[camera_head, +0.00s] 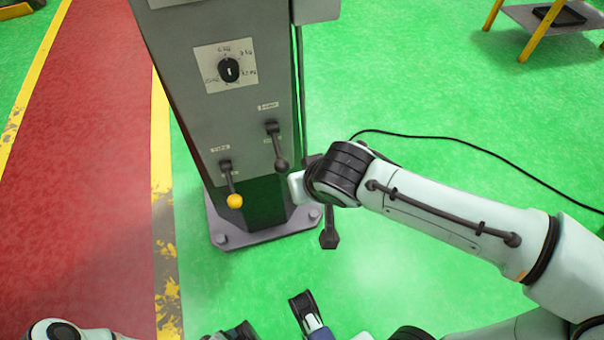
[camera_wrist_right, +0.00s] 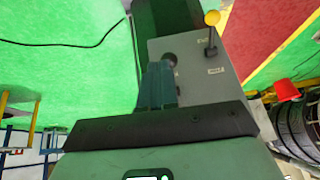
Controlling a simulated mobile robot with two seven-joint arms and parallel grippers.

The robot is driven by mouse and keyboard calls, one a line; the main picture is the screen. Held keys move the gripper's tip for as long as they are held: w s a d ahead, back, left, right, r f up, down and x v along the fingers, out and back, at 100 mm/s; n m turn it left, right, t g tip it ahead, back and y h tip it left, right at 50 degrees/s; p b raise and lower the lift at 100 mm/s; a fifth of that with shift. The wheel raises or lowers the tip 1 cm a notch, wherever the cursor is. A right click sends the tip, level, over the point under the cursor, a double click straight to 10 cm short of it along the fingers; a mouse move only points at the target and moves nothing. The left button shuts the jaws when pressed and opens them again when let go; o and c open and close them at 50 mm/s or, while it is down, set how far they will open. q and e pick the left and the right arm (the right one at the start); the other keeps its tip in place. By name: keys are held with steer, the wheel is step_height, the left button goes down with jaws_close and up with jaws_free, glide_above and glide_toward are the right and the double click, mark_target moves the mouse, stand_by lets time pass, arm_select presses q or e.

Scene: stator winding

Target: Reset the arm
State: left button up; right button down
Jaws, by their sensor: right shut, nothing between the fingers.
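The grey machine column (camera_head: 185,105) carries a black rotary dial (camera_head: 229,70) and two levers. The left lever has a yellow knob (camera_head: 235,201) and hangs down. The other has a dark knob (camera_head: 281,165) and also points down. My right arm comes in from the right, its wrist (camera_head: 338,172) just right of the dark knob. In the right wrist view my right gripper (camera_wrist_right: 158,85) is shut and empty, in front of the panel beside the dark knob (camera_wrist_right: 170,60). I cannot tell whether they touch. Part of my left arm shows at the bottom left; its jaws are unclear.
The column stands on a bolted base plate (camera_head: 225,238) on green floor. A black cable (camera_head: 480,152) runs across the floor at right. A yellow-legged table (camera_head: 515,18) stands far right. A red lane (camera_head: 85,180) with yellow edging lies at left.

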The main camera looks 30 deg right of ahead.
steer(key=shift+s+r, duration=0.1)
steer(key=shift+s, duration=0.1)
stand_by(0.5)
